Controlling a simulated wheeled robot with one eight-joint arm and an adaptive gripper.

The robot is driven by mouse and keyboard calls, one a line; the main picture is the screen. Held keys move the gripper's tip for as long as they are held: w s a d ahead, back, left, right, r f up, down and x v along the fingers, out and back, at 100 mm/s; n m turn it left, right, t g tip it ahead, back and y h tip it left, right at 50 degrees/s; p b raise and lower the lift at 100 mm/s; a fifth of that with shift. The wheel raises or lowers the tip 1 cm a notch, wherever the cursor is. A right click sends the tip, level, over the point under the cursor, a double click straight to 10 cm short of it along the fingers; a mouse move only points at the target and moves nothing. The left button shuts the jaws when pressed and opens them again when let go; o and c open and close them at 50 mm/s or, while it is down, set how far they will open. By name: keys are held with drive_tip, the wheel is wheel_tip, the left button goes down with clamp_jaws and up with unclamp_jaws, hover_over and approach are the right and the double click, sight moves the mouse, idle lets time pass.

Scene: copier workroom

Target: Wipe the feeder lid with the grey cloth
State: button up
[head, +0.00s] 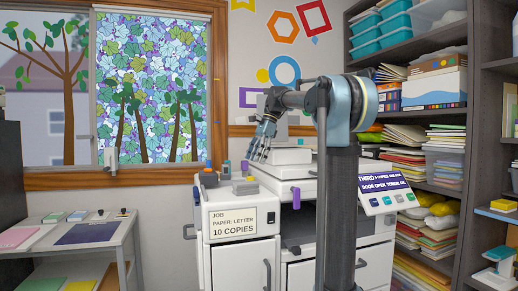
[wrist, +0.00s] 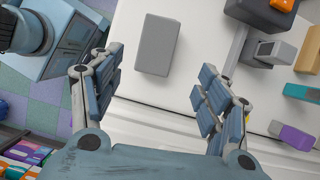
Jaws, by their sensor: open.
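My gripper (head: 262,152) is open and empty, pointing down above the copier's white top. In the wrist view its fingers (wrist: 159,68) are spread wide apart. A plain grey rectangular pad (wrist: 156,45), which looks like the folded grey cloth, lies flat on a white surface (wrist: 205,35). It shows ahead of and between the fingers, touching neither. I cannot make the pad out surely in the head view. The white feeder lid (head: 291,155) is on top of the copier, beside my gripper and partly hidden by my arm.
A tilted control panel (head: 388,194) is at the copier's right. Full shelves (head: 437,150) stand behind it.

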drive_tip(key=shift+v, duration=2.55)
drive_tip(key=shift+s, duration=0.1)
drive_tip(key=s+d+f+n+t+h, duration=0.1)
drive_tip(key=s+d+f+n, duration=0.3)
drive_tip(key=s+f, duration=0.7)
drive_tip(key=s+d+f+n+t+h, duration=0.1)
drive_tip(key=s+d+f+n, duration=0.4)
drive_tip(key=s+f, duration=0.7)
drive_tip(key=s+d+f+n+t+h, duration=0.2)
drive_tip(key=s+d+f+n, duration=0.3)
drive_tip(key=s+f, duration=0.6)
wheel_tip(320, 180, down, 10)
drive_tip(key=shift+s+d+r, duration=0.2)
drive_tip(key=shift+s+d, duration=0.1)
drive_tip(key=shift+d, duration=0.25)
drive_tip(key=shift+w+f, duration=0.2)
drive_tip(key=shift+w, duration=0.25)
